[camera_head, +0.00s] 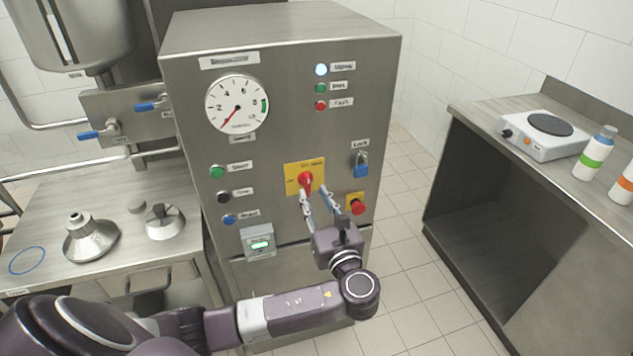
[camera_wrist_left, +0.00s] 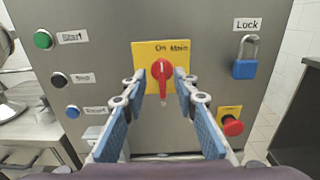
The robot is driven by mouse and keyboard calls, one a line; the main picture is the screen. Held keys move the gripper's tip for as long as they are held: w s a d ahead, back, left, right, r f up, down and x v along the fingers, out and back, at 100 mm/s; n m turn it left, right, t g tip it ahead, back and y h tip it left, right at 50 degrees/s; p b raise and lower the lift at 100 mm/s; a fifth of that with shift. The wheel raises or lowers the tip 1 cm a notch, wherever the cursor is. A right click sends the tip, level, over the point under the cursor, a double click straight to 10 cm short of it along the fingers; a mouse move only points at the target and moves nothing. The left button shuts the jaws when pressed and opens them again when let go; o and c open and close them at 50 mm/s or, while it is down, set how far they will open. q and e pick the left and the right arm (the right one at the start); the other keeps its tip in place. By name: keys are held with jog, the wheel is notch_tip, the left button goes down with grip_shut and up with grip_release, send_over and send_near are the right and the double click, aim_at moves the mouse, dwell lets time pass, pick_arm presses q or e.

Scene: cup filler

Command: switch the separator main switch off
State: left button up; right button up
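The separator main switch (camera_head: 305,180) is a red rotary handle on a yellow plate, on the front of the steel control cabinet. In the left wrist view the red handle (camera_wrist_left: 162,76) has its narrow end pointing down, under the label "On Main". My left gripper (camera_head: 313,194) is in front of the plate. In the left wrist view its two blue-padded fingers (camera_wrist_left: 159,82) are spread, one on each side of the handle, with a visible gap to it. Whether a fingertip touches the plate cannot be told. My right gripper is not in view.
A blue padlock (camera_head: 361,164) hangs right of the switch, and a red emergency button (camera_head: 356,206) sits below it. Start, stop and reset buttons (camera_head: 218,172) are at left, under a round gauge (camera_head: 237,104). A bench with a hot plate (camera_head: 543,134) stands at right.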

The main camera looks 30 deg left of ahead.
aim_at(309, 182)
pick_arm(q)
jog(key=x, duration=0.5)
jog(key=shift+w+p, duration=0.15)
jog(key=shift+p, duration=0.15)
jog(key=shift+d+f, duration=0.1)
grip_shut()
